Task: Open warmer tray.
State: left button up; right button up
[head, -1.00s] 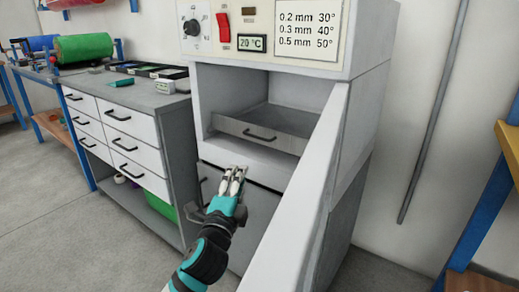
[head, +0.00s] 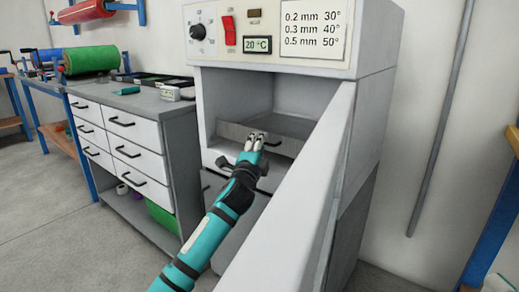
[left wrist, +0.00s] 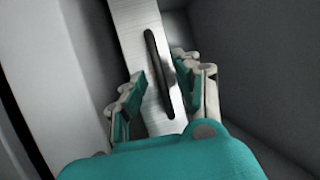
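The warmer tray (head: 228,132) is a grey metal drawer inside the open compartment of the white warmer cabinet (head: 366,125). Its dark bar handle (left wrist: 158,72) shows in the left wrist view, on the brushed metal tray front. My left gripper (head: 255,139) is in front of the tray front and hides most of the handle in the head view. In the left wrist view the left gripper (left wrist: 160,90) is open, its fingers on either side of the handle's near end. Whether they touch the handle I cannot tell. My right gripper is not in view.
The warmer's open door (head: 305,180) sticks out toward me, right of my left arm. A control panel (head: 270,35) with a 20 °C display is above. A drawer cabinet (head: 125,145) stands to the left, with open floor (head: 70,225) before it.

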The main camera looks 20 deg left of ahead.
pick_arm(q)
jog(key=shift+w, duration=0.25)
grip_shut()
dwell(0.3)
